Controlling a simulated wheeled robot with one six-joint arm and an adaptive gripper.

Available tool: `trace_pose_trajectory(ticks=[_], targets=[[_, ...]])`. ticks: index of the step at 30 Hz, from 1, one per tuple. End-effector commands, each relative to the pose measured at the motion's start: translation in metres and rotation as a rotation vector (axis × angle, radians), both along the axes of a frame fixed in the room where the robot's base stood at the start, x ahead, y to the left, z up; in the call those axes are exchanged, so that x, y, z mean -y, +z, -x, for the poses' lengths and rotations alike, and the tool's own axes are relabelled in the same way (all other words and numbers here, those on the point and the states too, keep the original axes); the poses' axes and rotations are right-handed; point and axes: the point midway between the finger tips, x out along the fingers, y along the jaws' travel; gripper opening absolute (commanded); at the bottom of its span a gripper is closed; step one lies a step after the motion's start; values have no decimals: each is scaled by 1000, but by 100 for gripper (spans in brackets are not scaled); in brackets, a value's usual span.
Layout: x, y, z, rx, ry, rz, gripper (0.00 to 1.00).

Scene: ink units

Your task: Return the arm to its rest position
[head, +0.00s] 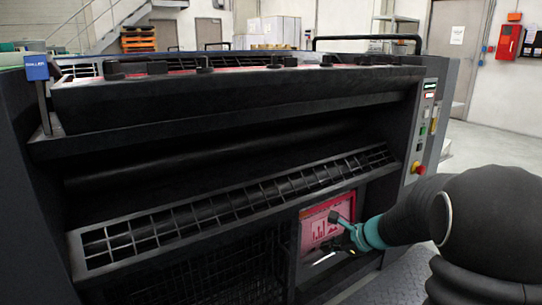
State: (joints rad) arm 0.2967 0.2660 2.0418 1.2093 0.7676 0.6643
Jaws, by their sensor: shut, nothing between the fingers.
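My arm comes in from the lower right of the head view, its dark covered links bent toward the machine. My gripper (327,236) is at the arm's end, past a teal wrist ring, in front of the lower right part of the machine. It is shut and holds nothing. A red-framed panel (318,222) with a pink face is just behind it. I cannot tell whether the gripper touches the panel. The gripper's far side is hidden.
The large dark printing machine (220,122) fills most of the view, with a slotted grid guard (230,213) across its front. A control strip with buttons (424,130) is on its right end. A blue-headed tool (37,68) stands at the upper left. Floor shows at right.

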Motion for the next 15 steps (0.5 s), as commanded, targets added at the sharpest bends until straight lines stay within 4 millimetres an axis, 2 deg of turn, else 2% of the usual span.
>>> trace_pose_trajectory(ticks=[7, 15], targets=[[-20, 18, 99, 103, 547, 397, 0], [-21, 53, 194, 197, 1052, 753, 0]])
